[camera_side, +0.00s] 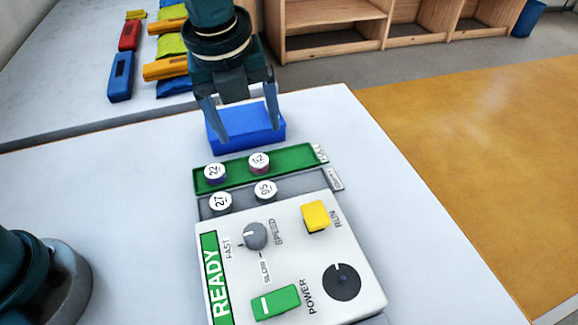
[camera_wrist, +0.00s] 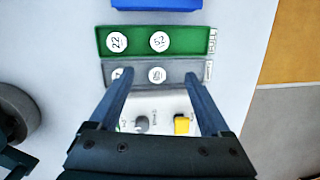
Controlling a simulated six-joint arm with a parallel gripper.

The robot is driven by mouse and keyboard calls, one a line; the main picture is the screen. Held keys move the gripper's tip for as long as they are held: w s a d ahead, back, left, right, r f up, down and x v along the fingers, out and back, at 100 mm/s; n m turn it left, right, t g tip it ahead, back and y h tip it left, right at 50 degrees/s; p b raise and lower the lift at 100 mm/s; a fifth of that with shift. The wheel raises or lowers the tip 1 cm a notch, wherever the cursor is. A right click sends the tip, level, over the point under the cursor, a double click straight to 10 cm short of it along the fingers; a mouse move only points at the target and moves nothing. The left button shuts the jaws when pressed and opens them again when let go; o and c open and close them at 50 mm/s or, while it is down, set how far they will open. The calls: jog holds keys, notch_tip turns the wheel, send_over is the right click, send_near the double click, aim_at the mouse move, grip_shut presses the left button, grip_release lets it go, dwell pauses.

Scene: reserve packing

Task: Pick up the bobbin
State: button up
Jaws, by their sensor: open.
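Bobbins with white numbered tops stand in two trays. Bobbin 22 (camera_side: 215,172) and bobbin 52 (camera_side: 259,161) are in the green tray (camera_side: 290,160). Bobbin 27 (camera_side: 220,202) and bobbin 05 (camera_side: 265,190) are in the grey tray (camera_side: 300,184). My gripper (camera_side: 250,133) is open and empty, pointing down above the trays' far side, in front of a blue block in the side view. In the wrist view my fingers (camera_wrist: 158,77) frame bobbin 05 (camera_wrist: 157,75) from above, apart from it. Bobbin 27 is mostly hidden there behind the left finger.
The blue block (camera_side: 265,122) lies behind the green tray. A white control panel (camera_side: 300,250) with a yellow RUN button (camera_side: 315,216), knobs and a green power switch stands in front. The table right of the panel is clear. Wooden shelves (camera_side: 330,30) stand behind.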

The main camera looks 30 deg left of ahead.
jog(key=m+g, duration=0.1)
send_over(265, 184)
jog(key=s+d, duration=0.1)
jog(key=s, duration=0.1)
jog(key=shift+y, duration=0.3)
jog(key=f, duration=0.6)
jog(key=shift+w+f, duration=0.2)
jog(key=shift+f, duration=0.05)
jog(key=shift+w+a+f, duration=0.1)
jog(key=shift+w+f, duration=0.05)
jog(key=shift+f, duration=1)
jog(key=shift+w+f, duration=0.1)
jog(key=shift+f, duration=1.05)
grip_shut()
jog(key=shift+r, duration=0.1)
